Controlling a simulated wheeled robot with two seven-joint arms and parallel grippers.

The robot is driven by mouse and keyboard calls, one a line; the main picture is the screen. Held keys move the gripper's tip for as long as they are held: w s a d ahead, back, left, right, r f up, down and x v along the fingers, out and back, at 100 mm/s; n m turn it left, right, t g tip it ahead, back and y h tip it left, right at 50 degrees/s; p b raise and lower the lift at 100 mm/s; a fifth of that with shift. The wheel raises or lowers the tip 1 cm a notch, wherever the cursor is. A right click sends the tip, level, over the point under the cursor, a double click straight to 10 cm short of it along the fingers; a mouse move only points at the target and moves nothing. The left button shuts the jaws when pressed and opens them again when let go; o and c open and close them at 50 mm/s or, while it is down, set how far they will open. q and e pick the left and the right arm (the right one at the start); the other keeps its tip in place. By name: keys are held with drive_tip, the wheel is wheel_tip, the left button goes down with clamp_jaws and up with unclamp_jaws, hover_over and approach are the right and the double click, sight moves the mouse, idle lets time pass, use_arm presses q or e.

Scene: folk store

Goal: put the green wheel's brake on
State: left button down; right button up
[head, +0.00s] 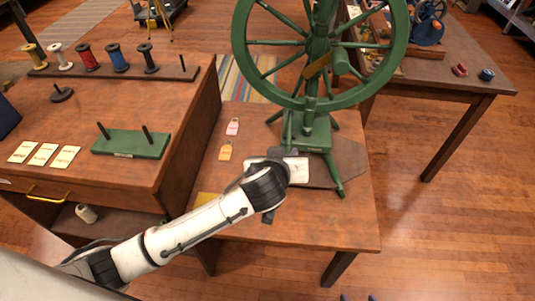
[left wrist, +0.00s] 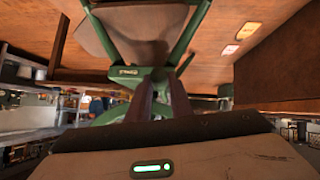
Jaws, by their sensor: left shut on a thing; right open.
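The green wheel (head: 322,102) stands upright on a low wooden table, on a green post and splayed legs. My left gripper (head: 268,215) is in front of the wheel's base, mostly hidden by my own wrist. In the left wrist view its dark fingers (left wrist: 152,100) are close together before the green base (left wrist: 130,72). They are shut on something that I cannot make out. Two small dark tips, seemingly my right gripper (head: 358,297), show apart at the bottom edge.
A pink tag (head: 232,127) and a yellow tag (head: 225,151) lie left of the wheel. A cabinet (head: 190,130) with spools, cards and a green peg board (head: 130,144) stands at left. Another table (head: 450,75) is at right. The low table's front right is clear.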

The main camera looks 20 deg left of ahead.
use_arm(q)
drive_tip(key=shift+f, duration=0.2)
drive_tip(key=c, duration=1.6)
unclamp_jaws()
drive_tip(key=shift+r, duration=0.1)
drive_tip(key=p+v, duration=0.1)
drive_tip(key=v, duration=0.9)
drive_tip(key=shift+s, duration=0.2)
drive_tip(key=shift+a, duration=0.1)
